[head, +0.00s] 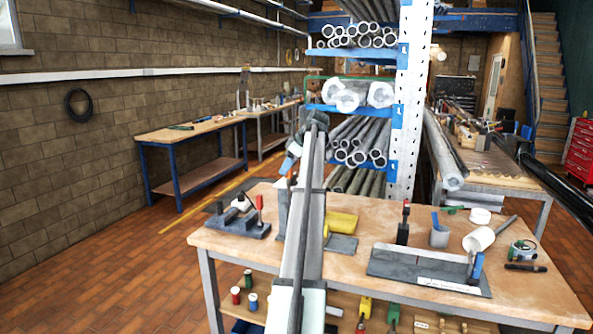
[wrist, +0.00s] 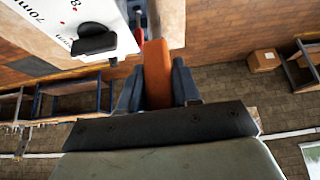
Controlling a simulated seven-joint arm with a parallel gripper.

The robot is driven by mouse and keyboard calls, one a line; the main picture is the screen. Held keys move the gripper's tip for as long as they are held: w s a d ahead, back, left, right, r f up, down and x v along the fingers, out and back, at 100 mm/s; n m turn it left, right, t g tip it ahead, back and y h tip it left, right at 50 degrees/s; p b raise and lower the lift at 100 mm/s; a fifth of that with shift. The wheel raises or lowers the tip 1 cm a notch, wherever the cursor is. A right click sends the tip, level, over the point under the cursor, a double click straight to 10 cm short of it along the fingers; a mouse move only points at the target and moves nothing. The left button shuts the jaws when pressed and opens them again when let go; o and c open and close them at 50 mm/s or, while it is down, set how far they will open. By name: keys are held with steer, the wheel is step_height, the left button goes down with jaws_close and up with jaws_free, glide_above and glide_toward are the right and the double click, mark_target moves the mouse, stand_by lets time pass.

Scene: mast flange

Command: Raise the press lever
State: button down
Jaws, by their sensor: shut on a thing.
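The press lever (wrist: 157,70) shows in the wrist view as an orange bar between my two blue fingers. My gripper (wrist: 157,92) is shut on it, with one finger against each side. A white plate (wrist: 75,25) with printed millimetre marks and a black knob (wrist: 94,40) lies close beside the lever. In the head view my gripper (head: 289,163) is above the back left part of the workbench, over a grey upright press body (head: 282,205). My arm hides much of the press there, and only a sliver of orange shows below the fingers.
On the wooden workbench (head: 520,290), a dark clamp fixture (head: 238,222) with a red handle stands left of my arm. A pipe rack (head: 405,110) rises behind.

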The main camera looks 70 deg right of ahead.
steer(key=shift+w+f+g, duration=0.15)
steer(key=shift+w+g, duration=0.85)
steer(key=shift+w, duration=0.4)
steer(key=c, duration=0.9)
jaws_free()
steer(key=v, duration=1.3)
steer(key=shift+r, duration=0.35)
steer(key=shift+f, duration=0.1)
